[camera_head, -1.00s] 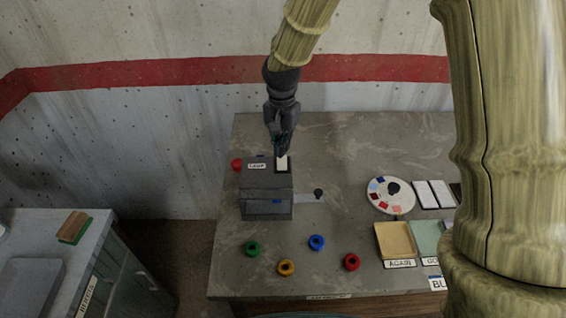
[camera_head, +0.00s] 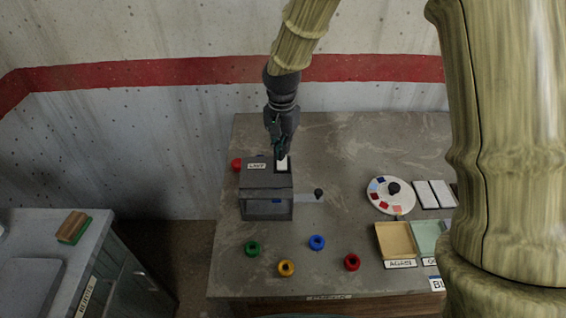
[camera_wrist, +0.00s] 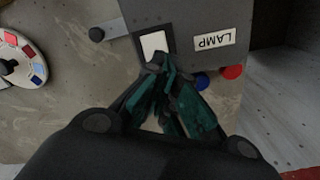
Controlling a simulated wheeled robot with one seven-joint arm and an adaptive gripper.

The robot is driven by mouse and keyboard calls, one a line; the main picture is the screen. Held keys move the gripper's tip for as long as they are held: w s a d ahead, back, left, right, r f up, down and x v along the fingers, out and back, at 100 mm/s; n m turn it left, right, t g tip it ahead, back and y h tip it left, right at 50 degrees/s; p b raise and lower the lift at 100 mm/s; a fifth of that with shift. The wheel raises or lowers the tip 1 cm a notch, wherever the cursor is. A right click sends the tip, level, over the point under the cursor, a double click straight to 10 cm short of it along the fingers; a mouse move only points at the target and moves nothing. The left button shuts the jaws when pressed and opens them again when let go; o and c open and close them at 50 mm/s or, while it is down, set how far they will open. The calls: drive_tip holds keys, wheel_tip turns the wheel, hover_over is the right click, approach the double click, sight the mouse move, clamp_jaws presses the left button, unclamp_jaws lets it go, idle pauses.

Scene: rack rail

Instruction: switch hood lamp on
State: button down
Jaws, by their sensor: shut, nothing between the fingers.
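The grey hood box (camera_head: 266,194) stands on the table and bears a "LAMP" label (camera_head: 257,166) on its top. Beside the label is a white rocker switch (camera_head: 282,164) in a dark frame. The switch also shows in the wrist view (camera_wrist: 154,43). My gripper (camera_head: 281,155) is shut and empty, pointing down over the switch. In the wrist view its fingertips (camera_wrist: 157,64) are at the switch's near edge and overlap it. I cannot tell whether they touch it. No lit lamp can be made out.
A red knob (camera_head: 236,164) is on the box's left and a dark-knobbed lever (camera_head: 318,193) on its right. Several coloured rings, including a blue ring (camera_head: 317,242), lie in front. A round palette (camera_head: 390,194) and a tan tray (camera_head: 398,240) are at right.

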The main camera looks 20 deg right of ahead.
drive_tip(key=shift+f, duration=0.6)
idle(0.5)
drive_tip(key=shift+s, duration=0.1)
drive_tip(key=shift+r+p, duration=2.75)
drive_tip(key=shift+r, duration=0.8)
drive_tip(key=shift+f, duration=0.1)
